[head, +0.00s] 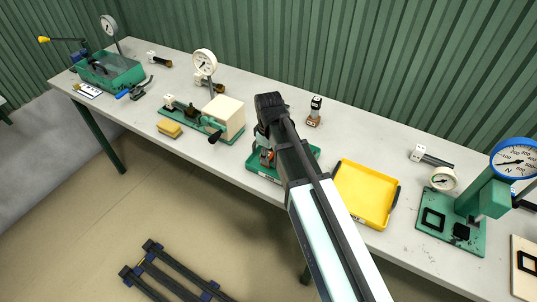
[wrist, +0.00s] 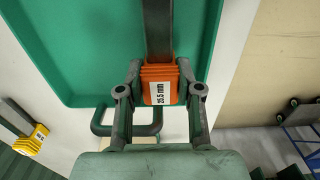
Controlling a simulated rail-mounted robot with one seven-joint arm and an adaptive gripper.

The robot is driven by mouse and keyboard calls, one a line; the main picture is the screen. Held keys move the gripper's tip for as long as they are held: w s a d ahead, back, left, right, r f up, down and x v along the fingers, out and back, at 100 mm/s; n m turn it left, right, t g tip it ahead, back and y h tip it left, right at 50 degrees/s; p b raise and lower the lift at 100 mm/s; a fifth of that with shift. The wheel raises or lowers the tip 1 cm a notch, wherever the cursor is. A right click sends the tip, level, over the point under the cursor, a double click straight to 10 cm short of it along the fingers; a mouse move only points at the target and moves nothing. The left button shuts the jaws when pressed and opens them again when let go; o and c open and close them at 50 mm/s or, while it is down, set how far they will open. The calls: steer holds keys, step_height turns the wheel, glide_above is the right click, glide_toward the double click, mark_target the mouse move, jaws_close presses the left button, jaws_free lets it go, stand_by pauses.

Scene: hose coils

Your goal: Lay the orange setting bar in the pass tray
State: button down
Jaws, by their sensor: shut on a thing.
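The orange setting bar has an orange grip block (wrist: 159,72) with a white size label and a grey shank. My gripper (wrist: 160,90) is shut on the orange block, one finger on each side. In the wrist view the shank points away over the floor of a green tray (wrist: 95,50), and the block is near the tray's handle edge. In the head view the green tray (head: 258,174) is under my gripper (head: 264,146), partly hidden by my arm. I cannot tell whether the bar touches the tray floor. The tray's label is too small to read.
A yellow tray (head: 366,196) stands right of the green one. A green fixture with a white block (head: 223,116) stands to the left. A bar with a yellow block (wrist: 27,141) lies beside the green tray in the wrist view. A gauge stand (head: 490,195) is at far right.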

steer(key=c, duration=0.7)
jaws_free()
steer(key=shift+r, duration=0.2)
steer(key=shift+r+p, duration=2.75)
steer(key=shift+r, duration=1.1)
